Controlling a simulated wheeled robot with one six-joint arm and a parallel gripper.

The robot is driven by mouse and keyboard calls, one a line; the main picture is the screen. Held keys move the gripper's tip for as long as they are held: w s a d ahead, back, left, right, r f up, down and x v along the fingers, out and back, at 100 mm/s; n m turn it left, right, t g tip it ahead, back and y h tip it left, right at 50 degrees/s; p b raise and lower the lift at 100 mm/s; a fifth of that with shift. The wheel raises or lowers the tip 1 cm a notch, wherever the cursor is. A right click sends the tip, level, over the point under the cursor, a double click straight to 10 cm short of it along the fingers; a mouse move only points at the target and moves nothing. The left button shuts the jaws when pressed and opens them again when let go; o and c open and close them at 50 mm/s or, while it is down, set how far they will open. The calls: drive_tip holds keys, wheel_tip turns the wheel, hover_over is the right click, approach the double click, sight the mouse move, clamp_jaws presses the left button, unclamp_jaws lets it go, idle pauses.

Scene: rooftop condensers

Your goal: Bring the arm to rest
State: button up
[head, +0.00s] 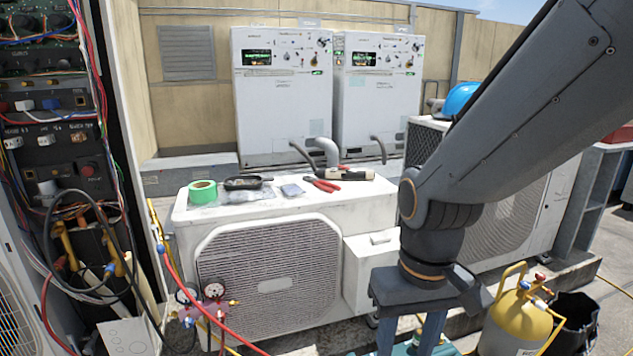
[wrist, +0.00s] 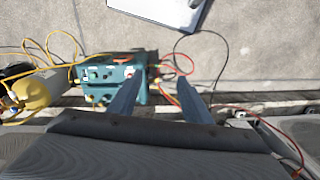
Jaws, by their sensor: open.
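My gripper (head: 408,335) hangs downward from my dark grey arm (head: 505,130), right of centre in the head view, in front of the white condenser unit. Its two fingers are spread apart with nothing between them. In the wrist view my gripper (wrist: 157,98) shows both fingers, open and empty, over the ground. A teal machine (wrist: 110,74) with hoses lies below and beside the left finger; only bits of it show in the head view.
A white condenser (head: 280,275) carries green tape (head: 202,192), red pliers (head: 322,185) and other small items. A yellow cylinder (head: 517,322) and black bucket (head: 572,325) stand at right. An open wired panel (head: 50,120) is at left. Red and yellow hoses cross the ground.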

drive_tip(key=d+r+m+p, duration=0.1)
drive_tip(key=d+r+p, duration=0.5)
drive_tip(key=p, duration=0.3)
drive_tip(key=shift+s+r+m+p, duration=0.2)
drive_tip(key=shift+s+m+p, duration=0.15)
drive_tip(key=shift+s+m, duration=0.1)
idle(0.4)
